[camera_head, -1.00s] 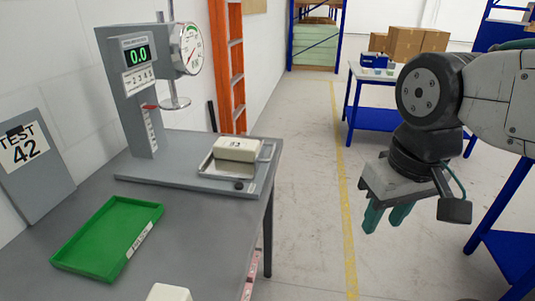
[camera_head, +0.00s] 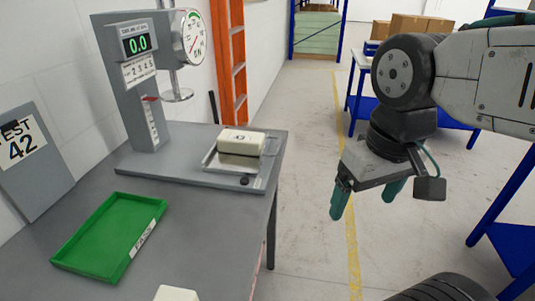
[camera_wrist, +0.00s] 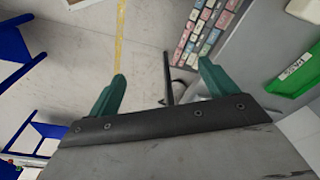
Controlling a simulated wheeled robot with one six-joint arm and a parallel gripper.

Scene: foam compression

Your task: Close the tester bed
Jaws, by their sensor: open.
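The grey compression tester (camera_head: 128,75) stands at the back of the table, its display reading 0.0. Its bed (camera_head: 233,163), a metal tray, is at the right end of the tester base (camera_head: 180,166), away from under the round press plate (camera_head: 178,95). A cream foam block (camera_head: 241,142) sits on the bed. My gripper (camera_head: 366,203) is open and empty over the floor, to the right of the table and apart from it. Its two green fingers also show in the wrist view (camera_wrist: 160,92).
A green tray (camera_head: 110,237) lies on the grey table (camera_head: 215,215) in front of the tester. A TEST 42 board (camera_head: 28,160) leans at the left. Part of another cream block (camera_head: 176,293) shows at the bottom edge. Open floor lies between the table and blue workbenches.

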